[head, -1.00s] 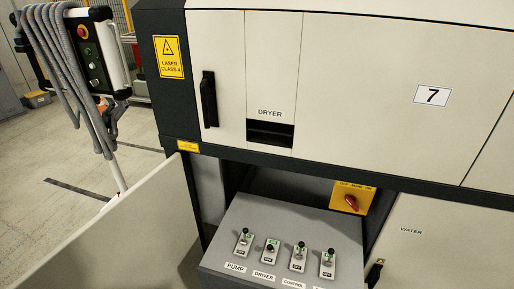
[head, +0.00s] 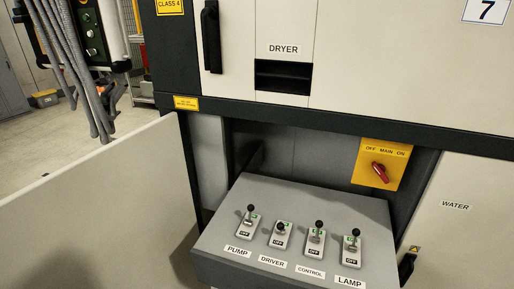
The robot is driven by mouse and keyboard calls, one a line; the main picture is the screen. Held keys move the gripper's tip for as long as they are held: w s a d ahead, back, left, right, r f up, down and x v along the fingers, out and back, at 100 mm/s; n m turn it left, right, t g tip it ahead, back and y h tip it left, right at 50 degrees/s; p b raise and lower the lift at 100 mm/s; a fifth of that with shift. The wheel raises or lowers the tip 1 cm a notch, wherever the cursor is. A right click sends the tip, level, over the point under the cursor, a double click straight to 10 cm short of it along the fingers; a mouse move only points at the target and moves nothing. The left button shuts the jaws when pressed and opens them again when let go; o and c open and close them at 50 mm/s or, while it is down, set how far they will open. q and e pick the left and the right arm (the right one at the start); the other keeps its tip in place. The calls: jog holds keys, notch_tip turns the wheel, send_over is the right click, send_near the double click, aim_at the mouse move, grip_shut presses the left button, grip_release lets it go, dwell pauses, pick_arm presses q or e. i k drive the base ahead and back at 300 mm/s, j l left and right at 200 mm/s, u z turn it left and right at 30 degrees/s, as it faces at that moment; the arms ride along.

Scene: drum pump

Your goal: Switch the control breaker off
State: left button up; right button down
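The control breaker (head: 316,240) is a small toggle lever with a black ball knob, third from the left on a grey sloped panel (head: 210,262). The label CONTROL (head: 310,271) sits below it. Its lever points up toward the green marking, away from the OFF plate. The pump breaker (head: 248,222) and lamp breaker (head: 352,247) also have raised levers. The driver breaker's (head: 281,233) knob sits lower, nearer its OFF plate. Neither of my grippers shows in the head view.
A yellow main switch (head: 381,167) with a red knob is on the recess's back right. An open pale door panel (head: 100,215) stands at the left. The dryer cabinet (head: 400,70) overhangs the recess. A WATER panel (head: 458,215) is at the right. Hanging grey hoses (head: 75,65) are upper left.

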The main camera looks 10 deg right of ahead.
aim_at(319, 224)
jog(key=k+l+u, duration=0.25)
jog(key=l, duration=0.15)
jog(key=l+u, duration=0.25)
jog(key=l, duration=0.2)
jog(key=k+l+u, duration=0.25)
jog(key=l, duration=0.1)
